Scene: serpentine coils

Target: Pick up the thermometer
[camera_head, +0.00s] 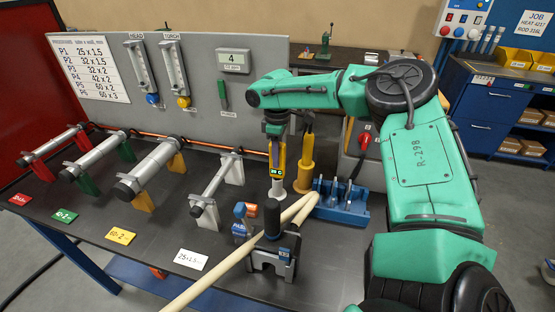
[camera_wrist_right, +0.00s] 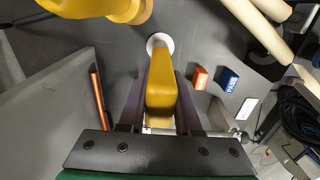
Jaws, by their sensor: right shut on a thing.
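The thermometer (camera_head: 279,170) is a yellow hand-held device with a small dark display reading about 20 C. It is upright near the middle of the bench in the head view. My right gripper (camera_head: 275,150) comes down on it from above and is shut on its upper part. In the right wrist view the thermometer (camera_wrist_right: 161,85) lies between the two fingers of my right gripper (camera_wrist_right: 160,100). A pale round holder (camera_head: 277,188) is directly below it; I cannot tell whether the thermometer still touches it. My left gripper is not in view.
A yellow torch-like tool (camera_head: 305,165) stands close to the right, beside a blue rack (camera_head: 341,204). A clamp stand (camera_head: 273,245) with a long pale rod (camera_head: 230,262) is in front. Pipes on coloured supports (camera_head: 155,170) fill the left. The grey panel (camera_head: 220,120) is behind.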

